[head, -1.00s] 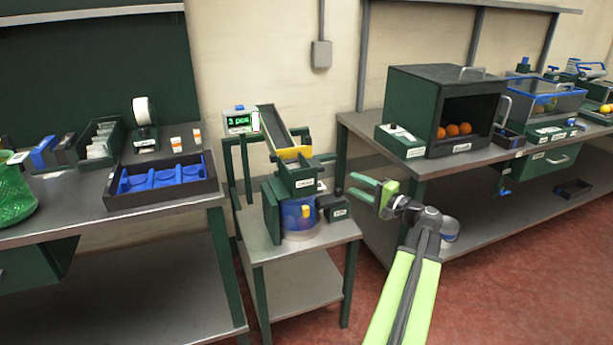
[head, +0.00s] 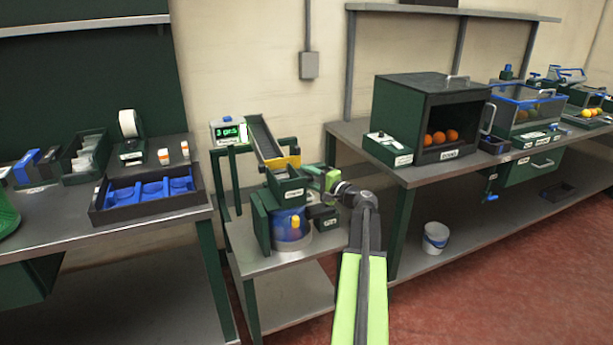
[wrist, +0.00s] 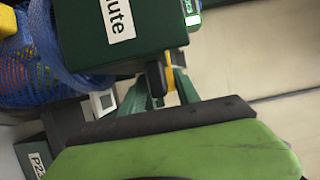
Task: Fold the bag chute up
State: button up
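The bag chute (head: 287,188) is a dark green box on the small stand, with a long sloping trough and a yellow band above it. In the wrist view its labelled face (wrist: 85,30) is close, with a black tab (wrist: 155,78) at its lower right corner. A blue net bag (head: 291,226) hangs beneath the chute; it also shows in the wrist view (wrist: 45,55). My gripper (head: 312,178) is just right of the chute. One green finger with a dark pad fills the lower wrist view, apart from the tab; the jaws look open and empty.
A display (head: 229,132) stands behind the chute. A green cabinet (head: 400,115) with oranges is right, with a white bucket (head: 436,238) below.

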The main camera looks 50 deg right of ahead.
jog(key=shift+w, duration=0.3)
grip_shut()
dwell(1.2)
